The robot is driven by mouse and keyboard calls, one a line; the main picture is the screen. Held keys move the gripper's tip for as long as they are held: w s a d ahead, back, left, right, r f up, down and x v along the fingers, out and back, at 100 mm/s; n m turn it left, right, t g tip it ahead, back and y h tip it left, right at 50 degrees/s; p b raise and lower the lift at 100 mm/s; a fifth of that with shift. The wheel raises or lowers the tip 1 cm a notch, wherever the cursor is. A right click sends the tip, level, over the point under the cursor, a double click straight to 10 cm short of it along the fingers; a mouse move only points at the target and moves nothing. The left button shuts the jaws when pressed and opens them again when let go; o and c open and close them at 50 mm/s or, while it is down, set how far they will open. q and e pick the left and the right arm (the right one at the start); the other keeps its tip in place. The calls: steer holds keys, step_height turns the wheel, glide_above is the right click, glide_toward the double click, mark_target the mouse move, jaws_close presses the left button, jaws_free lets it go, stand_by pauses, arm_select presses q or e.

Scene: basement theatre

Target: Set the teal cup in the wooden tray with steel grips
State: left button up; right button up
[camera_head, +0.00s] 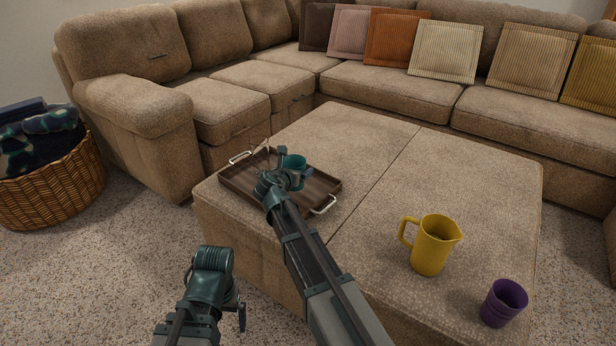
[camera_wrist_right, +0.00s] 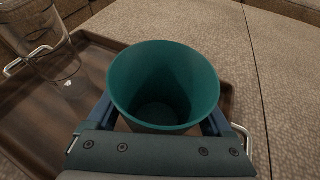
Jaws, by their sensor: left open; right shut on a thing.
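The teal cup (camera_head: 293,161) is upright between the fingers of my right gripper (camera_head: 284,178), which is shut on it. In the right wrist view the cup (camera_wrist_right: 164,84) is empty, its open mouth facing the camera. The cup is over the wooden tray with steel grips (camera_head: 326,188), towards its far right part; I cannot tell whether its base touches the tray floor. The tray floor also shows in the right wrist view (camera_wrist_right: 45,118). My left gripper (camera_head: 228,303) is open and empty, low at the ottoman's front left, away from the tray.
A clear glass (camera_wrist_right: 42,42) stands in the tray, left of the cup. A yellow jug (camera_head: 431,246) and a purple cup (camera_head: 503,303) stand on the ottoman (camera_head: 450,185) at the right. A wicker basket (camera_head: 55,192) is on the floor at the left. The ottoman's middle is clear.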

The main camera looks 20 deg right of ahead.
steer(key=shift+w+d, duration=0.25)
steer(key=shift+d, duration=0.05)
step_height(320, 180, down, 3)
steer(key=b, duration=0.3)
steer(key=shift+f+b, duration=0.35)
steer(key=shift+f, duration=0.05)
steer(key=shift+r, duration=0.15)
steer(key=shift+f, duration=0.25)
steer(key=o, duration=1.2)
steer(key=shift+r, duration=0.1)
